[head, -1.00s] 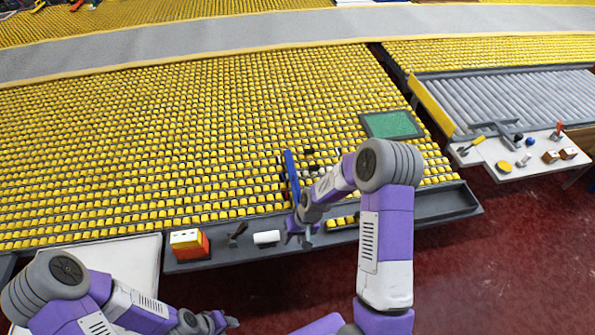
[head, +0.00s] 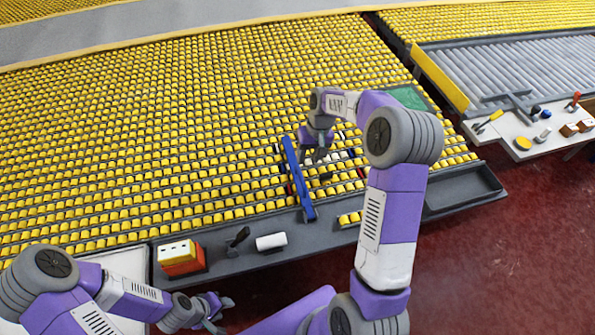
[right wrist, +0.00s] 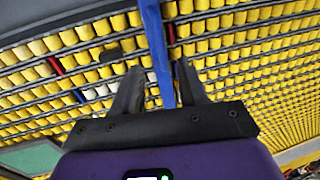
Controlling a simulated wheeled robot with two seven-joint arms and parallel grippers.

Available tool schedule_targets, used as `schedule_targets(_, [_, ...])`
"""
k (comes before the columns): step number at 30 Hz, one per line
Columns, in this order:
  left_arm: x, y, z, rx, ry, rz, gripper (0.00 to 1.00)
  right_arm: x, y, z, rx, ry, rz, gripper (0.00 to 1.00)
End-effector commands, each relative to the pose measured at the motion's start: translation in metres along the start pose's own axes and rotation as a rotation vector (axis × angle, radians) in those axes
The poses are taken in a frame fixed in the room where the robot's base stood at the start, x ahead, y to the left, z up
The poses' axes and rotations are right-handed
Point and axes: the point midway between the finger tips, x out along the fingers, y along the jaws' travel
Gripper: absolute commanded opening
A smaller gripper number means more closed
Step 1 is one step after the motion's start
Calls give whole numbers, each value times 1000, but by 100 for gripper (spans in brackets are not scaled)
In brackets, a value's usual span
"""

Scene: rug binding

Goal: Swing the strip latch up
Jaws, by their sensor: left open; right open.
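A long blue bar (head: 299,180), which may be the strip latch, lies over the yellow roller bed near its front edge. My right gripper (head: 318,163) is just right of the bar, open, with fingers pointing down. In the right wrist view the blue bar (right wrist: 158,45) runs away between the two spread fingertips of my right gripper (right wrist: 158,80); I cannot tell whether they touch it. My left gripper (head: 218,306) is open and empty at the lower left, well away from the bar.
On the grey front ledge stand an orange-and-white box (head: 180,257), a small black lever (head: 238,238) and a white cylinder (head: 271,242). A green panel (head: 408,97) lies behind my right arm. A side table (head: 510,135) at the right holds small tools.

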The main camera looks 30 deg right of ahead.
Motion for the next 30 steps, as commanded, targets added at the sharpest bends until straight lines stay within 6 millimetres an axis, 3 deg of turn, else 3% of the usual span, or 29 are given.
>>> schedule_targets(3, [11, -4, -1, 0, 1, 0, 43, 13, 2, 0, -1, 0, 0, 42])
schedule_targets(8, [13, -5, -1, 0, 1, 0, 43, 28, 2, 0, -1, -3, 0, 42])
schedule_targets(18, [19, -7, -2, 0, 1, 0, 43, 78, 1, 0, -1, -3, -1, 42])
schedule_targets(30, [20, -7, -2, 0, 1, 0, 43, 86, 1, 0, -1, 0, -1, 42])
